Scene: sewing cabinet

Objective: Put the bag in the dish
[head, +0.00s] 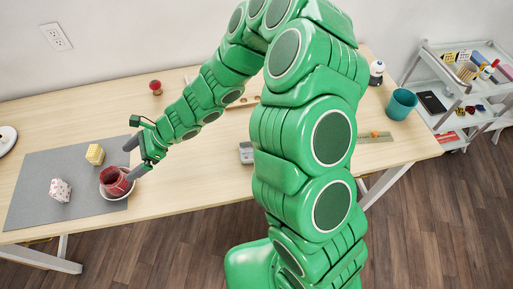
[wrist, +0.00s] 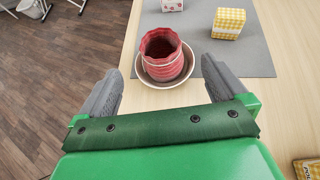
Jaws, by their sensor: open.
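The bag (head: 114,180), a dark red, ribbed, open-topped pouch with a pale cord around it, stands inside a shallow white dish (head: 106,196). In the wrist view, the bag (wrist: 163,60) looks upright and the dish (wrist: 160,84) shows its rim around the bag's base. The dish sits at the right edge of the grey mat. My gripper (head: 136,158) is open; in the wrist view its two grey fingers (wrist: 160,72) are spread to either side of the bag and dish, with gaps between. Nothing is held between them.
A yellow checked box (head: 95,154) and a white box with pink marks (head: 60,190) stand on the grey mat (head: 35,175). A red knobbed object (head: 156,87) stands farther back on the wooden table (head: 190,190). A teal cup (head: 401,104) is at the far right.

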